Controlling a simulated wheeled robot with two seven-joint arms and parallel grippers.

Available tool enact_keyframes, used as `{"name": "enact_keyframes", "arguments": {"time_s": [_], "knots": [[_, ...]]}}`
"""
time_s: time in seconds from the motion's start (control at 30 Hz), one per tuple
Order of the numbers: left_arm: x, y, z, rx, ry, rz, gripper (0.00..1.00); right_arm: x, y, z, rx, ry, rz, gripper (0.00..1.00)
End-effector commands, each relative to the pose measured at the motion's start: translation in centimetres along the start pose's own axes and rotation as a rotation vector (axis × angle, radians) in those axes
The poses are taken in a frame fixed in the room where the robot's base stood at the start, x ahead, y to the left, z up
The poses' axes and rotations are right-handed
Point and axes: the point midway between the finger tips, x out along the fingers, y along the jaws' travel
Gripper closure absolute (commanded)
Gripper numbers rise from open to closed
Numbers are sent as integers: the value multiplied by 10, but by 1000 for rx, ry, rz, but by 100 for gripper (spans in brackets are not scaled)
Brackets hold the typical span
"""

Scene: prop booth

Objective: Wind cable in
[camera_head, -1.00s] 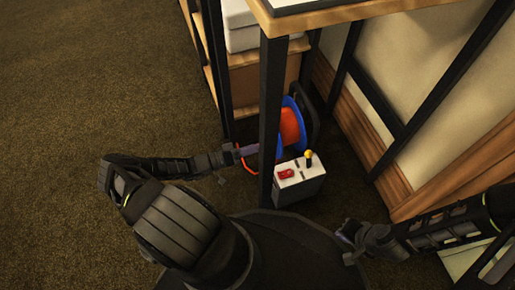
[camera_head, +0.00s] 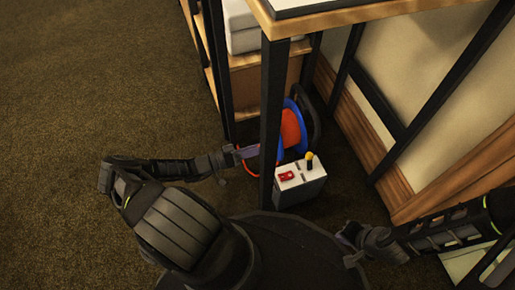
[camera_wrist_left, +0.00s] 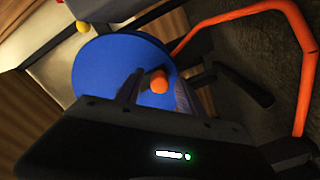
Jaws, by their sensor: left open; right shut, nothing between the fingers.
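A cable reel with blue discs and an orange-red drum (camera_head: 291,128) stands on the floor behind a dark post, which hides part of it. My left gripper (camera_head: 244,153) is open at the left side of the reel. In the left wrist view, the blue disc (camera_wrist_left: 110,66) faces the gripper, and an orange knob (camera_wrist_left: 159,82) shows between the spread fingers (camera_wrist_left: 157,92); I cannot tell whether they touch it. An orange tube (camera_wrist_left: 302,50) bends around at the right there. My right gripper (camera_head: 350,236) is shut and empty, at the lower right, away from the reel.
A light grey box (camera_head: 300,184) with a red switch and a yellow-knobbed lever (camera_head: 310,160) stands in front of the reel. A dark post (camera_head: 271,120) holds up a wooden tabletop (camera_head: 350,17). Shelves stand behind; carpet (camera_head: 90,80) is clear at left.

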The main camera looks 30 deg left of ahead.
Motion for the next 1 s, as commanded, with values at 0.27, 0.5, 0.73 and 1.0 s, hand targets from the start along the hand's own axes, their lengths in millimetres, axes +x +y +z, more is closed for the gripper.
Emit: {"name": "enact_keyframes", "arguments": {"time_s": [0.27,0.5,0.73,1.0], "knots": [[-21,0,-1,-1,1,-3,55,-5,-2,0,0,-1,1,100],[-60,0,-1,0,0,-4,55,-11,-4,1,-1,-2,2,100],[-78,0,0,0,0,0,55,-12,-4,2,-2,-2,3,100],[-78,0,0,0,-1,0,55,-12,-4,2,-2,-1,3,100]]}}
